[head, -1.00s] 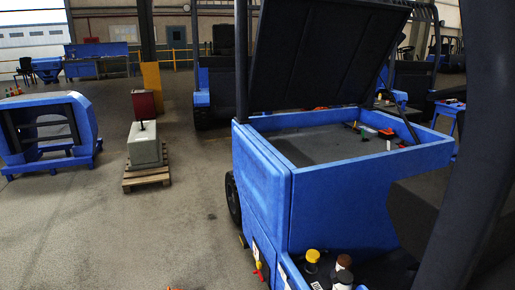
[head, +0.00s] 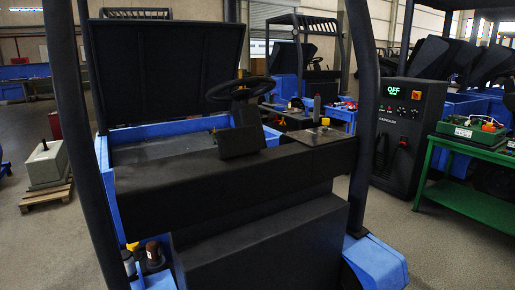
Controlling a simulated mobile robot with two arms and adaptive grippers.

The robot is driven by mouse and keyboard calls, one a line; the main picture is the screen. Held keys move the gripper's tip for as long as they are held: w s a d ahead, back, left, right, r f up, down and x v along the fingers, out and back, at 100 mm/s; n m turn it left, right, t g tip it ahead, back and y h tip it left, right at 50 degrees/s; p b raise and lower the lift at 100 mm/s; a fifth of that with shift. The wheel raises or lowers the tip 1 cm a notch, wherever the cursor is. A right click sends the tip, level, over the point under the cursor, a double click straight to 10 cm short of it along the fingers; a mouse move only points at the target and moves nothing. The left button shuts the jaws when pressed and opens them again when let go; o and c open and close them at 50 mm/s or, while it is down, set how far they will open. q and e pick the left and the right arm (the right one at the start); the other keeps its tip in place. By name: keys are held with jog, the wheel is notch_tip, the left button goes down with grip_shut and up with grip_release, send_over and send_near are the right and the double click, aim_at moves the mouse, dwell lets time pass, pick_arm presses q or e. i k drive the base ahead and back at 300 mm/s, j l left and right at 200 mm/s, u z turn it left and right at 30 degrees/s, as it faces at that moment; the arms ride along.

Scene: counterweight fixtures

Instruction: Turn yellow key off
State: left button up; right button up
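A small yellowish piece (head: 325,122) stands on the flat dash panel (head: 318,137) of a blue and black forklift, right of the steering wheel (head: 240,88). It may be the yellow key, but it is too small to tell its shape or which way it is turned. Neither of my grippers shows in the head view.
The forklift's dark posts (head: 361,120) and black seat base (head: 265,245) stand close in front. A black charger cabinet (head: 401,150) reading OFF is at the right, beside a green table (head: 470,152). Bare floor shows between forklift and table.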

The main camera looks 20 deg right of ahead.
aim_at(326, 121)
jog(key=l, duration=0.45)
jog(key=i+l, duration=0.15)
jog(key=l, duration=0.35)
jog(key=l+z, duration=0.1)
jog(key=l, duration=0.35)
jog(key=i+l, duration=0.15)
jog(key=l, duration=0.3)
jog(key=i+l, duration=0.1)
jog(key=l, duration=0.4)
jog(key=l+z, duration=0.1)
jog(key=l, duration=0.35)
jog(key=i, duration=0.05)
